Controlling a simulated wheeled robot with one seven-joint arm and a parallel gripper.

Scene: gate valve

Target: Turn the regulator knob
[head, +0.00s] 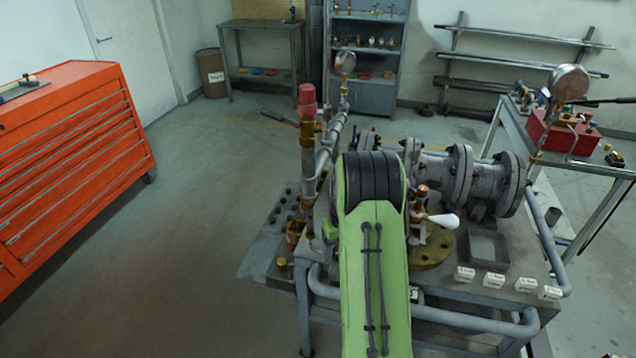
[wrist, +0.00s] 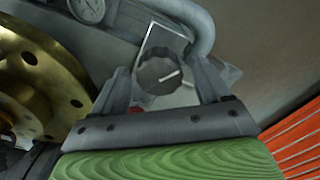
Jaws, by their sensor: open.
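The regulator knob (wrist: 160,75), dark grey, faceted and with a white pointer line, shows in the wrist view in front of a pale square plate (wrist: 168,42). The white line slants up to the right. My gripper (wrist: 160,66) is open, with one finger to the left of the knob and one to the right. Gaps show between the fingers and the knob; how deep the fingertips reach around it I cannot tell. In the head view my green arm hides the gripper, and I cannot make out the knob there.
A round gauge (wrist: 88,9) and a grey pipe (wrist: 195,20) are close by in the wrist view, with a brass flange (wrist: 40,75) at left. In the head view, flanged pipework (head: 455,175) crowds the bench. A red tool cabinet (head: 75,160) stands left, with clear floor between.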

